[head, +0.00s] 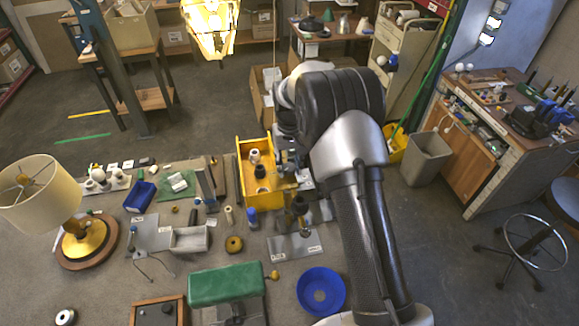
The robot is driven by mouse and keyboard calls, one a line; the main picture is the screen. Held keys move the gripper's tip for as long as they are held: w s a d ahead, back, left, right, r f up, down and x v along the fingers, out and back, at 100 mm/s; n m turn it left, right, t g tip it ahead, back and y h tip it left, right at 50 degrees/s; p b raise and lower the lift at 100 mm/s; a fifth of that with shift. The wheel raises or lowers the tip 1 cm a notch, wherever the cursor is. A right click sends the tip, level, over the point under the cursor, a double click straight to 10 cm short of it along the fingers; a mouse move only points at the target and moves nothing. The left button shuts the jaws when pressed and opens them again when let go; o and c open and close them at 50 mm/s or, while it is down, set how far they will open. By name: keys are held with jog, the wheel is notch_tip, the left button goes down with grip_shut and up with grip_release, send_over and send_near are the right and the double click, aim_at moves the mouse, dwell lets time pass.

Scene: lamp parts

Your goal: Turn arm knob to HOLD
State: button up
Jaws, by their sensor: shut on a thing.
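My gripper (301,207) points down over the work table, just in front of the yellow bin, and is seen small and dark from the head view. It is shut on a small part, which I take to be the arm knob. The fingers and wrist hide most of it. A grey plate (283,248) with a white label lies just below and in front of my gripper. The label is too small to read, so I cannot tell which setting the knob points to.
A yellow bin (243,160) with parts stands behind my gripper. A blue bowl (320,291), a green-topped block (226,283) and a grey tray (204,239) are nearby. A lit lamp (211,28) hangs at the back. A shaded lamp (40,195) stands left.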

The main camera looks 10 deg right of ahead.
aim_at(288, 168)
jog(key=m+b, duration=0.1)
jog(key=m, duration=0.3)
jog(key=shift+a+m, duration=0.1)
jog(key=shift+m, duration=2.2)
jog(key=shift+w, duration=0.1)
jog(key=o, duration=1.1)
jog(key=shift+c, duration=0.2)
jog(key=shift+r, duration=0.15)
notch_tip(288, 168, up, 12)
jog(key=shift+f, duration=0.2)
